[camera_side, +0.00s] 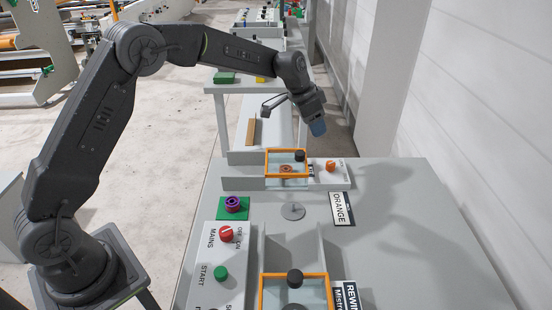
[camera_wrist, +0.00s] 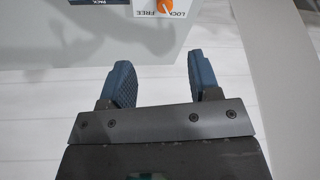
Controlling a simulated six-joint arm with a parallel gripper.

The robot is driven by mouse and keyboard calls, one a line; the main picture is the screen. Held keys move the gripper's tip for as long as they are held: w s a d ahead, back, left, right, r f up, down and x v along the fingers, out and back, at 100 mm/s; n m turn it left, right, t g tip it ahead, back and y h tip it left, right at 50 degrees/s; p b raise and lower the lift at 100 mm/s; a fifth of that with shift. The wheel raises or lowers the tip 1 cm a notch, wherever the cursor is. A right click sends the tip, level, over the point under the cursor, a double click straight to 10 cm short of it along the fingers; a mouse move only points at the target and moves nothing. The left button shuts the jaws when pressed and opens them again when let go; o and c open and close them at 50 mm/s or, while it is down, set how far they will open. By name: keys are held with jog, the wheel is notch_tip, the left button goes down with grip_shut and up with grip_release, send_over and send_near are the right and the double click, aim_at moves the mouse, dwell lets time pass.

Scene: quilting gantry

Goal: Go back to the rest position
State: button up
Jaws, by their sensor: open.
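My arm reaches from the lower left across the top of the side view.
The grey table (camera_side: 420,225) carries a clear orange-framed cover (camera_side: 287,163), an orange knob (camera_side: 331,166), a purple spool (camera_side: 233,203) on a green pad, a red knob (camera_side: 226,234), a green button (camera_side: 221,273) and an ORANGE label (camera_side: 341,208). A white wall (camera_side: 480,100) stands right.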

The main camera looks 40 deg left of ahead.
jog(key=s+r+n+y, duration=0.1)
jog(key=s+r, duration=0.6)
jog(key=s, duration=0.3)
jog(key=s+r+n, duration=0.2)
jog(key=s+r, duration=0.5)
jog(key=s, duration=0.3)
jog(key=s+a+f+n, duration=0.1)
jog(key=s, duration=0.8)
jog(key=s+f+n+t+y, duration=0.1)
jog(key=s+f, duration=0.1)
jog(key=s, duration=0.7)
jog(key=shift+s+a+f+n+t, duration=0.25)
jog(key=shift+s+a+n+t, duration=0.05)
jog(key=shift+s+a+n, duration=0.1)
